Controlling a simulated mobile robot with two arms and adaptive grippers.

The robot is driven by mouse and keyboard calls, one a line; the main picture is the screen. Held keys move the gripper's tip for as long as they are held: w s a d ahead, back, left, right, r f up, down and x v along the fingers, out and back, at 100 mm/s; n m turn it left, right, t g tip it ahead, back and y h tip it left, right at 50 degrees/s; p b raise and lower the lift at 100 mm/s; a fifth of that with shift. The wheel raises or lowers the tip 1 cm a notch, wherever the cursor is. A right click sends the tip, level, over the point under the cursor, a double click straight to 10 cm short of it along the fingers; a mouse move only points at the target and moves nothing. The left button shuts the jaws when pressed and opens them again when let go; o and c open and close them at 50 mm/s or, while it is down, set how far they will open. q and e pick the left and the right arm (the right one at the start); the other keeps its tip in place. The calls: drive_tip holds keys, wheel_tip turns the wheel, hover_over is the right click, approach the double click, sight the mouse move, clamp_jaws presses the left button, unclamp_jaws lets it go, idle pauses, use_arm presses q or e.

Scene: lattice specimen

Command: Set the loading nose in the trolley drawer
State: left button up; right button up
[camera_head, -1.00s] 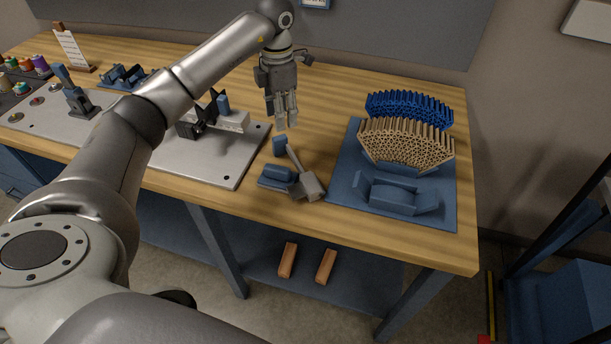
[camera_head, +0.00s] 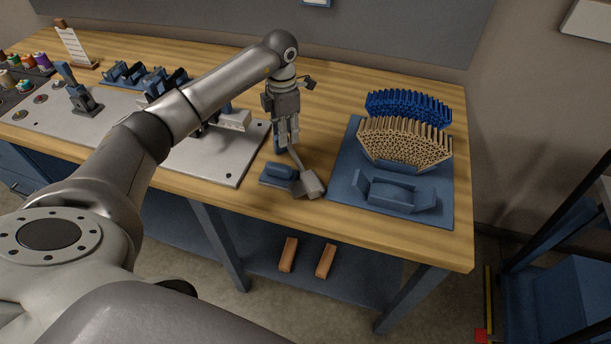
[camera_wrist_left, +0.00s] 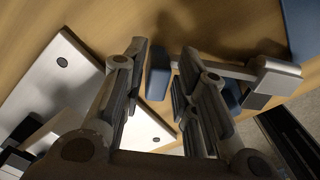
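What I take to be the loading nose, a grey block with a thin stem (camera_head: 309,184), lies near the bench's front edge, beside a low blue rest (camera_head: 277,174). My left gripper (camera_head: 288,148) points down just above the stem's far end. In the left wrist view its fingers (camera_wrist_left: 160,100) are apart, with a blue upright block (camera_wrist_left: 159,72) showing between them. The grey piece (camera_wrist_left: 268,80) shows to the right there, its stem end partly hidden behind a finger. I cannot tell if they touch. A blue unit (camera_head: 575,295), perhaps the trolley, stands at the lower right; no open drawer is clear.
A blue mat (camera_head: 345,190) with tan and blue lattice specimens (camera_head: 405,143) and a blue cradle (camera_head: 397,195) lies right of the gripper. A grey plate (camera_head: 215,160) with fixtures lies left. Two orange-brown bars (camera_head: 326,261) rest on the lower shelf.

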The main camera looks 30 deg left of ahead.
use_arm(q)
clamp_jaws()
drive_tip(key=shift+r, duration=0.2)
